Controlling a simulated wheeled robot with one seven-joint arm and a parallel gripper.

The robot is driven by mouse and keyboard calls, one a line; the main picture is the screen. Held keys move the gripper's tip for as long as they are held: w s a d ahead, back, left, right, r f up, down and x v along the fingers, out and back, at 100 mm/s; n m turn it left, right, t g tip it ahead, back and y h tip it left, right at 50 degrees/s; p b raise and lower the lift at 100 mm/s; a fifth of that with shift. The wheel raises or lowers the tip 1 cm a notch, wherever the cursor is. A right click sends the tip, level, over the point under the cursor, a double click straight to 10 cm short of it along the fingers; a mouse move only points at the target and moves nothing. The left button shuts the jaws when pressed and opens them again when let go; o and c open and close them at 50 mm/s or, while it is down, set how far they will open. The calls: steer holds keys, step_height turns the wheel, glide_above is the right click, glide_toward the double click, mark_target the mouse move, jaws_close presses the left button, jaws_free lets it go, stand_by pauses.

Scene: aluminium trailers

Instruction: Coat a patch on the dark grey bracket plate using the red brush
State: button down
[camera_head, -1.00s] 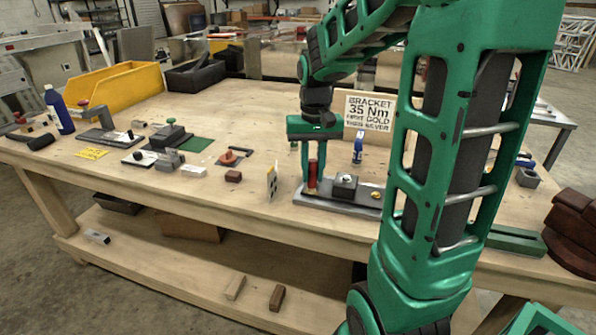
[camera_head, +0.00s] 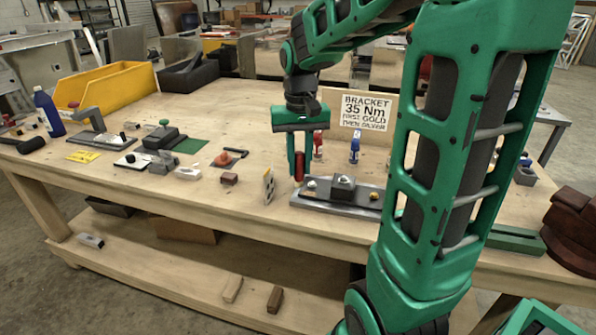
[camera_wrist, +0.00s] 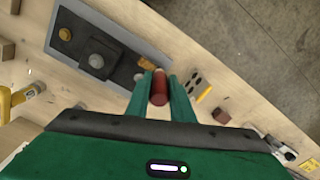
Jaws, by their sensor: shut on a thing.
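The dark grey bracket plate (camera_head: 326,193) lies on the wooden table. It carries a raised grey block (camera_head: 343,187), with a small fastener near each end. My gripper (camera_head: 300,178) is shut on the red brush (camera_head: 299,168), which hangs upright beside the plate's left end. The wrist view shows the red brush (camera_wrist: 159,88) between the two green fingers, at the end of the plate (camera_wrist: 72,62). The brush tip is hidden there, and I cannot tell whether it touches anything.
A white card with dark spots (camera_head: 268,187) stands just left of the plate. Several tools and blocks occupy the table's left side.

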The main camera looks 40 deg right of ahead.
mark_target(303, 153)
steer(key=shift+d+r, duration=0.3)
steer(key=shift+r, duration=0.1)
steer(key=shift+d+r, duration=0.15)
steer(key=shift+r, duration=2.15)
